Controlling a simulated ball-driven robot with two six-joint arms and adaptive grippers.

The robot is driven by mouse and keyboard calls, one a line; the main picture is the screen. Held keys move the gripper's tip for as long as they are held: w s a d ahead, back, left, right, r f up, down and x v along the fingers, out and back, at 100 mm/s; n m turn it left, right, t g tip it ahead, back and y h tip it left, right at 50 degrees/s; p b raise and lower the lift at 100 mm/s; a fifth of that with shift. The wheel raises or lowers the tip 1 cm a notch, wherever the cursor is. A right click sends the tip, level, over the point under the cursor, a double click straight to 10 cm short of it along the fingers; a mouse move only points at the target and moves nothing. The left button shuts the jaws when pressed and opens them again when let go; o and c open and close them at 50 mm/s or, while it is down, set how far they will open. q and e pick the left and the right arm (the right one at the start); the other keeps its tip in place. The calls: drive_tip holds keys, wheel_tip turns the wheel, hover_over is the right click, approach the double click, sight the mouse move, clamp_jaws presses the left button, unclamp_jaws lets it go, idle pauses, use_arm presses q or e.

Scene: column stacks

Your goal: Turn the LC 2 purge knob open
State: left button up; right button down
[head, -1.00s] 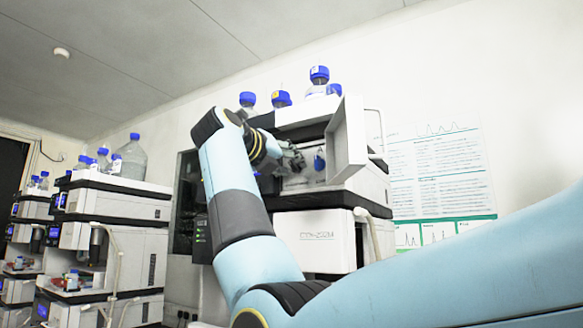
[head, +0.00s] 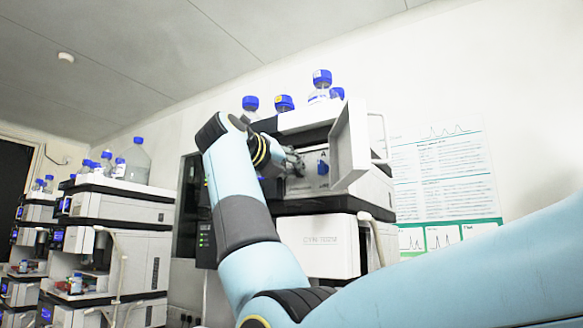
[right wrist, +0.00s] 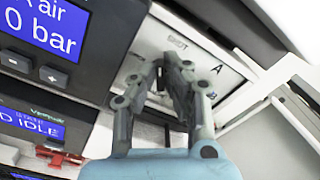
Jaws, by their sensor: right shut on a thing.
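My right gripper (head: 297,166) reaches into the open front bay of the white stack, at a pale panel (head: 309,178). A blue part (head: 322,167) sits on the panel to the right of the fingers. My left gripper is not in view.
An open white door (head: 349,145) stands out to the right of the bay. Blue-capped bottles (head: 284,103) stand on top. A display (right wrist: 45,30) reading "0 bar" lies left of the fingers. Other instrument stacks (head: 115,235) stand at the left.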

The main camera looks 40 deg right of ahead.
drive_tip(key=shift+w+f+n+p, duration=0.1)
drive_tip(key=shift+f+n+p, duration=0.05)
drive_tip(key=shift+n+p, duration=2.5)
drive_tip(key=shift+f+n+p, duration=0.1)
drive_tip(key=shift+n+p, duration=2.25)
drive_tip(key=shift+n, duration=0.6)
drive_tip(key=c, duration=1.4)
unclamp_jaws()
